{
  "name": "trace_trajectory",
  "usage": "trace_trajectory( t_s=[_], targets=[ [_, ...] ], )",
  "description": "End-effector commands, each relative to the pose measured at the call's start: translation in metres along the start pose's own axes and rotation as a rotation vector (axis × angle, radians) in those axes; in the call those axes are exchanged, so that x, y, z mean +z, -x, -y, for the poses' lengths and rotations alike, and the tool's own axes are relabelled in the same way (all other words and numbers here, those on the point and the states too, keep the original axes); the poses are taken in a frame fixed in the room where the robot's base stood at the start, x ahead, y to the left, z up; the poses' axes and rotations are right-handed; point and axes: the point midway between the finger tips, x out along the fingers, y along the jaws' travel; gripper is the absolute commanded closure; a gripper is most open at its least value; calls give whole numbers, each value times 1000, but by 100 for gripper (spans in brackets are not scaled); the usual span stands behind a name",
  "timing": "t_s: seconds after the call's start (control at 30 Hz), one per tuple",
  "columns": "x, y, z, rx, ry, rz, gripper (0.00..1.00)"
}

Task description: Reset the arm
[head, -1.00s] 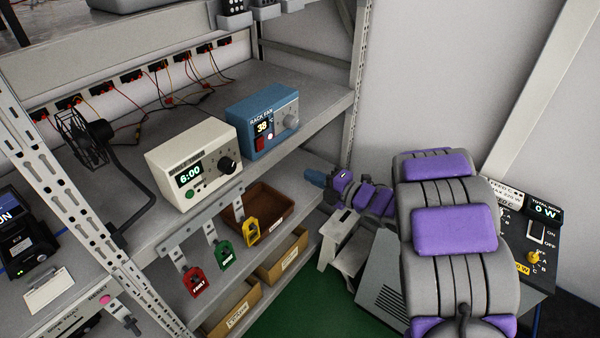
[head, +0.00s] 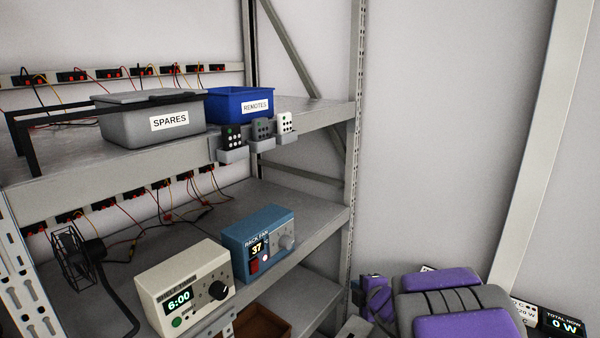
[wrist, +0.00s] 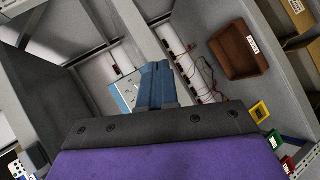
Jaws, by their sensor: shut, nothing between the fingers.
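My gripper (wrist: 156,72) shows in the wrist view with its two blue fingers together and nothing between them. A pale blue panel lies just beyond and beside the fingers. In the head view my purple and grey arm (head: 455,300) is folded low at the bottom right, beside the rack. The fingertips cannot be made out there.
The rack's middle shelf holds a cream timer (head: 185,290) reading 6:00, a blue rack fan box (head: 262,245) reading 37 and a small fan (head: 75,255). Above are a grey SPARES bin (head: 150,120) and a blue REMOTES bin (head: 240,105). The right wall is bare.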

Motion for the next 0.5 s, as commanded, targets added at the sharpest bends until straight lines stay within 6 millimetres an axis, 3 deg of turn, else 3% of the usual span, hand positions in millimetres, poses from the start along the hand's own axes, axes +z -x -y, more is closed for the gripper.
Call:
trace_trajectory(
  t_s=[0.13,0.3,0.5],
  targets=[
    [29,43,0,-73,-197,224,100],
    [56,106,22,-162,-470,452,100],
    [52,186,68,-287,-811,678,100]
  ],
)
